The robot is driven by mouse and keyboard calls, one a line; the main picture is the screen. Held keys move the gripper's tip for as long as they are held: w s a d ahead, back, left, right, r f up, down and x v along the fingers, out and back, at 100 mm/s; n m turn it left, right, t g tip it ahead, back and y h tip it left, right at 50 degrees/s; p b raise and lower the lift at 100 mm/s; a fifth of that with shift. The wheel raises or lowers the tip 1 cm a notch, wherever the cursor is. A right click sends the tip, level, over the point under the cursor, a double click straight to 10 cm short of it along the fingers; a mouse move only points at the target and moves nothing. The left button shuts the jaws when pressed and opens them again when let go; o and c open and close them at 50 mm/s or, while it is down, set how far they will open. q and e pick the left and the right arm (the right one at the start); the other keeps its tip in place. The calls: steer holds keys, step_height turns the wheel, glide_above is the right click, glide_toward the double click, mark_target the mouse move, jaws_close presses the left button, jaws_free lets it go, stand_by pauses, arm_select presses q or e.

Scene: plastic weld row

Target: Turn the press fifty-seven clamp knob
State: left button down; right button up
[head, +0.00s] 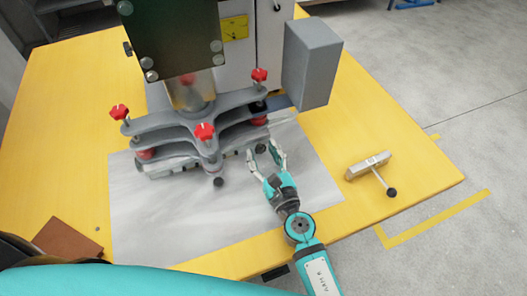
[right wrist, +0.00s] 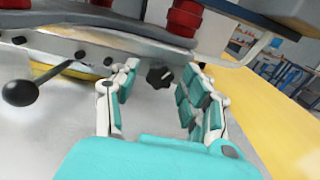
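A small black lobed knob (head: 262,148) sits low at the front right of the press (head: 200,130). It also shows in the right wrist view (right wrist: 160,77), between my fingertips and a little beyond them. My right gripper (head: 263,157) is open and empty, with one finger on each side of the knob. I cannot tell that either finger touches it. The right wrist view also shows the open fingers (right wrist: 163,85). My left gripper is not in view.
A lever with a black ball (head: 218,182) sticks out left of my right gripper. Red star knobs (head: 204,131) top the press's arms. A grey box (head: 311,62) hangs to the right. A metal block with a ball-ended rod (head: 369,165) lies on the yellow table (head: 420,165).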

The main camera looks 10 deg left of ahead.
jaws_close()
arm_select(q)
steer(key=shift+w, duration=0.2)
